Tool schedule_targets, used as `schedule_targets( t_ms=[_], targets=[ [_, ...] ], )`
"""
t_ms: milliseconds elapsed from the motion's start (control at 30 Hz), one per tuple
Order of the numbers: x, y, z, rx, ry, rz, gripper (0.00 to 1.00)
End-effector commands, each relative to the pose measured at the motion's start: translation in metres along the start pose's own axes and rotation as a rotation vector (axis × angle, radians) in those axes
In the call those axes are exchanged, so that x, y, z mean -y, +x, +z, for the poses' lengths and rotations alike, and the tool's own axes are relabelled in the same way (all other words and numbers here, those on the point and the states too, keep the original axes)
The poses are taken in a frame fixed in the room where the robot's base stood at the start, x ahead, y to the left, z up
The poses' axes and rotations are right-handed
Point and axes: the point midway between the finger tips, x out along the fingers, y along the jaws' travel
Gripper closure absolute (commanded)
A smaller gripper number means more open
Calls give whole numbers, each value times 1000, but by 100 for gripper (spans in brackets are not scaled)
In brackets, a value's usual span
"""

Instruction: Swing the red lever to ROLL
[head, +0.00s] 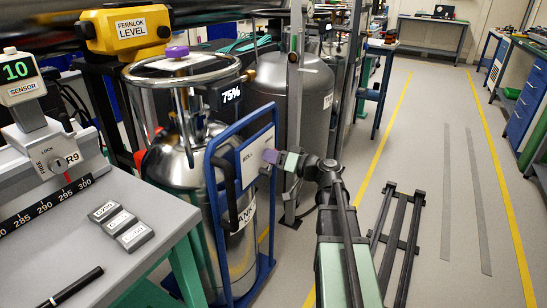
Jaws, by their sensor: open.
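A blue-framed cart (215,200) holds a white panel (257,150) with lettering that seems to read ROLL. My gripper (271,157) is right in front of the panel's right part, seen from behind and small. It is open; its fingertips and anything between them are hard to make out. I cannot make out a red lever on the panel; my gripper may hide it. A small red part (140,158) shows behind the left side of the steel tank, partly hidden, and I cannot tell what it is.
The steel dewar (175,165) with a ring handle and purple cap stands in the cart, with a second tank (295,85) behind. A bench (75,235) with labelled blocks is at left.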

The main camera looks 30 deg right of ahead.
Motion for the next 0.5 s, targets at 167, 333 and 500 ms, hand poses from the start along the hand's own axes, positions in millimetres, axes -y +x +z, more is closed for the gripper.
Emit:
schedule_targets(
  t_ms=[167, 333, 500],
  targets=[
    [0, 0, 0, 0, 0, 1, 56],
    [0, 0, 0, 0, 0, 1, 78],
    [0, 0, 0, 0, 0, 1, 100]
  ],
)
